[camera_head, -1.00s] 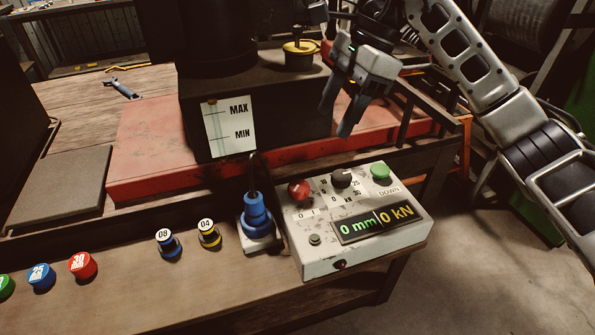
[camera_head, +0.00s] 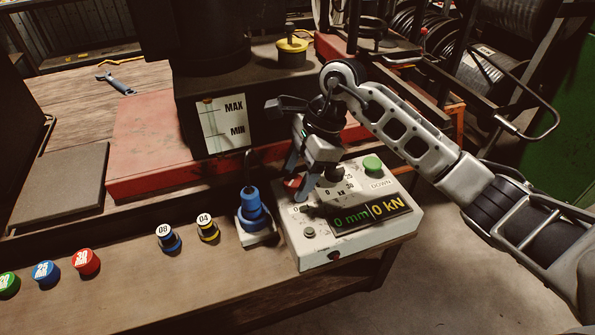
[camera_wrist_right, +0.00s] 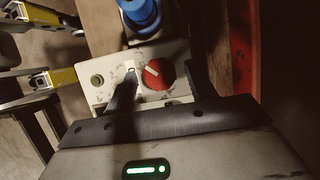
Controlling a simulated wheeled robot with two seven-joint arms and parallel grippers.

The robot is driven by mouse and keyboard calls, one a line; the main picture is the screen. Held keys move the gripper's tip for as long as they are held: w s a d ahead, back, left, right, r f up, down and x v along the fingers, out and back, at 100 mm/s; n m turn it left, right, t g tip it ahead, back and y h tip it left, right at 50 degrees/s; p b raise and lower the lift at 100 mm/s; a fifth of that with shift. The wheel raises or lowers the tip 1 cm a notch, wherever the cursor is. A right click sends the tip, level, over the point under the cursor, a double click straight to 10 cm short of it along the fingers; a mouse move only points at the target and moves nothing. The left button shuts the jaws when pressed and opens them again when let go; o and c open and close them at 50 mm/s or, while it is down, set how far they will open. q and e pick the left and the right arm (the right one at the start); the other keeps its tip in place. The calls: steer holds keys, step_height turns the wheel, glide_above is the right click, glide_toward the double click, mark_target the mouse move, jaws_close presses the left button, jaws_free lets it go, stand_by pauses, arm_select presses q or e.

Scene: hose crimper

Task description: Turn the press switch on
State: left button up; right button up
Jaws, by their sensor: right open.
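The white control box (camera_head: 310,259) stands on the front of the bench, its display reading 0 mm and 0 kN. Its red rotary knob (camera_head: 292,183) is partly hidden by my right gripper (camera_head: 302,184), which points down over it. In the right wrist view the red knob (camera_wrist_right: 158,74) shows a pale pointer line, and my open right gripper (camera_wrist_right: 163,92) has one dark finger on each side of it. I cannot tell whether the fingers touch the knob. The black knob (camera_head: 334,174) is right beside the gripper. My left gripper is not in view.
A green DOWN button (camera_head: 373,164) and a small grey button (camera_head: 309,231) are on the box. A blue plug (camera_head: 253,210) stands left of it. Several coloured caps and dies line the bench. The red press base (camera_head: 150,165) lies behind.

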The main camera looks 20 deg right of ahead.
steer(key=c, duration=1)
steer(key=shift+o, duration=0.2)
